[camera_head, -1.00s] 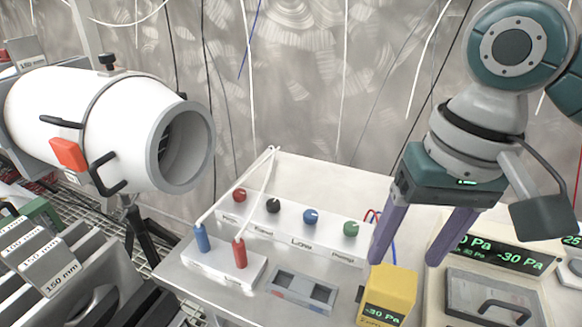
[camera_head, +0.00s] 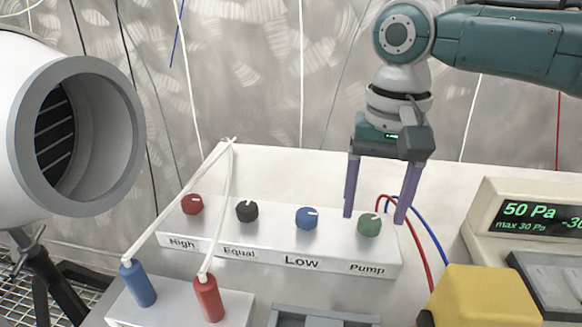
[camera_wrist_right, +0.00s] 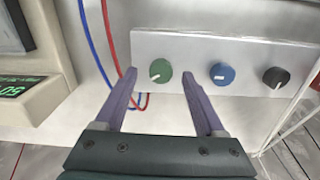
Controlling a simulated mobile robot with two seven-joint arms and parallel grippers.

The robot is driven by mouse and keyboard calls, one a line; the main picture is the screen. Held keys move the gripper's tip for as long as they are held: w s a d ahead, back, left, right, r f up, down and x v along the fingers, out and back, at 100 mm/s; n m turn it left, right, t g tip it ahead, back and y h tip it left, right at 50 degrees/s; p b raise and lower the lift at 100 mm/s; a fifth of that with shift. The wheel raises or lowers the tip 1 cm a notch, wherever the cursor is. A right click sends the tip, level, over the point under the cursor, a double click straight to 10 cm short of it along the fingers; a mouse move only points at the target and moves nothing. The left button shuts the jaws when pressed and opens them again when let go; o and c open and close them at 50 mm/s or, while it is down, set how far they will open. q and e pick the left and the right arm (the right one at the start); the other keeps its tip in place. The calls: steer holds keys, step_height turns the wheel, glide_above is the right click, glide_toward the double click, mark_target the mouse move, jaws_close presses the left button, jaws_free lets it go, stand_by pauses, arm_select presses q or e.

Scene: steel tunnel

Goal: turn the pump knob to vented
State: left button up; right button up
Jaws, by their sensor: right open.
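The green pump knob (camera_head: 369,224) sits at the right end of a white control box, above the label "Pump". It has a white pointer mark. My right gripper (camera_head: 373,218) is open, with its two purple fingers pointing down on either side of the green knob. In the right wrist view the green knob (camera_wrist_right: 160,72) lies between and a little beyond the open fingertips (camera_wrist_right: 158,75). I cannot tell whether either finger touches it. My left gripper is not in view.
Blue (camera_head: 306,217), black (camera_head: 246,211) and red (camera_head: 192,204) knobs stand left of the green one. Red and blue tubes (camera_head: 428,255) run right of the box. A yellow block (camera_head: 485,297) and a pressure meter (camera_head: 532,215) stand at the right. A white cylinder (camera_head: 25,120) is at the left.

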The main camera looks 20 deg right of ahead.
steer(key=shift+f, duration=1.1)
steer(key=shift+c, duration=0.4)
steer(key=shift+w, duration=0.1)
jaws_close()
